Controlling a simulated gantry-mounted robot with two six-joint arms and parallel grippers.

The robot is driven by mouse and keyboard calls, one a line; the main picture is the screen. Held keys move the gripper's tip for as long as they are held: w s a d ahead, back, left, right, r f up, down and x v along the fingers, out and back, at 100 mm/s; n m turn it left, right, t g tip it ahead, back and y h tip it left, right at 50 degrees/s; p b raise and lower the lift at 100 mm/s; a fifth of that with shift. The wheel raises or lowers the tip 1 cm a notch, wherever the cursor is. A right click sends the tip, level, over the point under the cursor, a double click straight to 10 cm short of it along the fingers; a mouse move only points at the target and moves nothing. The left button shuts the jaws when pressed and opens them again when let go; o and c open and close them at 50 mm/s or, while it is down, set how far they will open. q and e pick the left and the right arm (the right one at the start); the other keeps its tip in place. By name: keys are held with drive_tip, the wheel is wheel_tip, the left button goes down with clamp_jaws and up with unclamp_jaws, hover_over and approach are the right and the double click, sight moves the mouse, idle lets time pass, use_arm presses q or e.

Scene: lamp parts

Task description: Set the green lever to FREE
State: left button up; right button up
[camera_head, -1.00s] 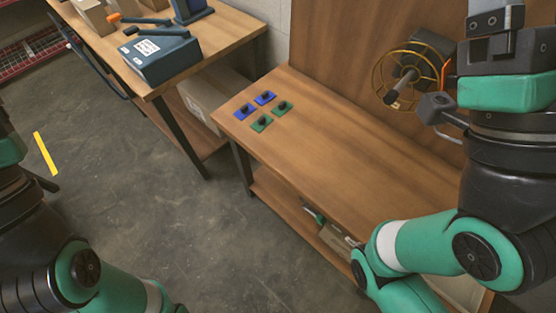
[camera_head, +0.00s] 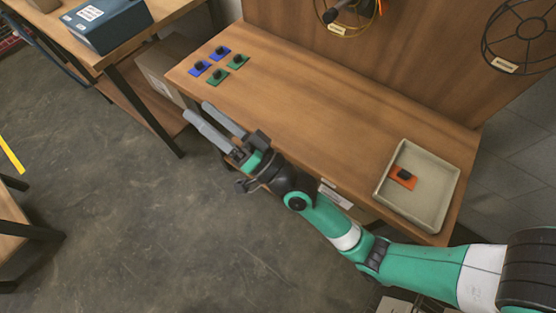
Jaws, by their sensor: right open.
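Two small green plates with black raised parts, a far one (camera_head: 238,62) and a near one (camera_head: 217,77), lie at the left end of the wooden bench (camera_head: 300,95). No lever that is clearly green can be made out, and no FREE marking is readable. My right gripper (camera_head: 197,109) is open and empty, off the bench's front edge, with its fingers pointing up and left. It is apart from the green plates, below and left of them in the picture. My left gripper is out of view.
Two blue plates (camera_head: 200,68) (camera_head: 221,53) lie beside the green ones. A tray (camera_head: 432,207) at the bench's right end holds an orange plate (camera_head: 404,177). Labelled wire reels (camera_head: 348,28) (camera_head: 524,66) are at the back panel. The bench middle is clear.

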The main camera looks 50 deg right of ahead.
drive_tip(key=s+d+f+m+g+h+b, duration=0.1)
drive_tip(key=s+d+f+m+h, duration=0.15)
drive_tip(key=f, duration=0.75)
drive_tip(key=s+d+f+m+g+h+b, duration=0.15)
drive_tip(key=f+m, duration=0.25)
drive_tip(key=f, duration=0.7)
drive_tip(key=s+d+f+m+g+h+b, duration=0.1)
drive_tip(key=s+d+f+m+g+h, duration=0.2)
drive_tip(key=s+f, duration=0.5)
drive_tip(key=s+d+f+m+g+h+b, duration=0.1)
drive_tip(key=s+d+f+m+g+h, duration=0.15)
drive_tip(key=s+d+f, duration=0.45)
drive_tip(key=shift+t+y, duration=0.45)
drive_tip(key=shift+t, duration=0.05)
drive_tip(key=w+f+b, duration=0.1)
drive_tip(key=w, duration=0.3)
drive_tip(key=w+d+b, duration=0.1)
drive_tip(key=w, duration=0.3)
drive_tip(key=w+f+b, duration=0.1)
drive_tip(key=w, duration=0.4)
drive_tip(key=shift+d+f, duration=0.2)
drive_tip(key=shift+f, duration=0.15)
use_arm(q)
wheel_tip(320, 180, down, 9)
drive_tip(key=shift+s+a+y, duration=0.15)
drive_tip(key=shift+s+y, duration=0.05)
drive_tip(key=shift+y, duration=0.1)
use_arm(e)
clamp_jaws()
